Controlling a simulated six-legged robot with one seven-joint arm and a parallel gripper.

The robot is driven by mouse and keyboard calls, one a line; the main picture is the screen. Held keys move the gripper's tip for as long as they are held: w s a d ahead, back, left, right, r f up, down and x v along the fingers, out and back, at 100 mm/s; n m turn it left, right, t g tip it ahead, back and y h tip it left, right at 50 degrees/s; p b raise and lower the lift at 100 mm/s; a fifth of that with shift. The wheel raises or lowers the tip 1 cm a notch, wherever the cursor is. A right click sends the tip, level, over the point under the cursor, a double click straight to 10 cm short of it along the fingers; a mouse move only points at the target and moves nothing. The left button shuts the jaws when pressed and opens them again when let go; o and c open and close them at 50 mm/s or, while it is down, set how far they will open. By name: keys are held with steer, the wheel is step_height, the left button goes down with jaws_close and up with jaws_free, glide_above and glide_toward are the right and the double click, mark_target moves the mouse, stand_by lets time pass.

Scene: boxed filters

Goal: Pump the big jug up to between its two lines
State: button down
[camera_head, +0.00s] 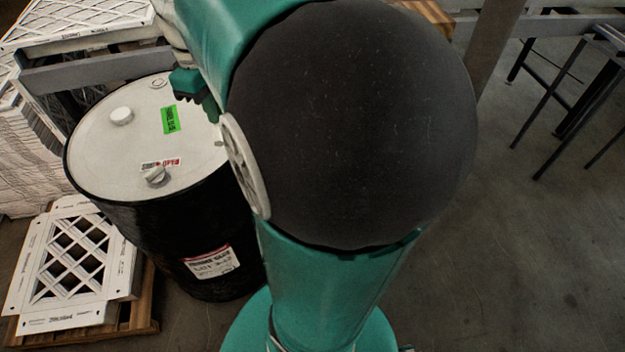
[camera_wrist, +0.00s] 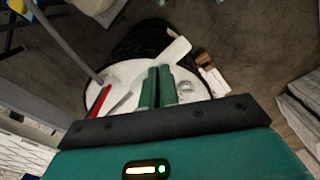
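No jug with two lines can be made out in either view. A black drum (camera_head: 190,225) with a white lid (camera_head: 92,152) stands at the left in the head view. The lid bears a white cap (camera_head: 122,116), a green label (camera_head: 170,120) and a small knob (camera_head: 153,174). In the wrist view, my gripper (camera_wrist: 158,69) is over a round white top (camera_wrist: 128,71), its two green fingers close together. A pale flat bar (camera_wrist: 175,51) runs out from the fingertips. Whether it is between them or beneath them is unclear.
A white lattice-faced filter frame (camera_head: 65,262) lies on a wooden pallet (camera_head: 140,318) left of the drum. Stacked white boxes (camera_head: 30,140) and a grey rail (camera_head: 95,70) are behind. A red strip (camera_wrist: 98,101) shows in the wrist view.

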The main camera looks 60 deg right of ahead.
steer(key=shift+f, duration=1.15)
steer(key=shift+w+f, duration=0.1)
steer(key=shift+f, duration=0.4)
step_height(320, 180, up, 15)
steer(key=shift+r, duration=0.2)
stand_by(0.6)
stand_by(0.6)
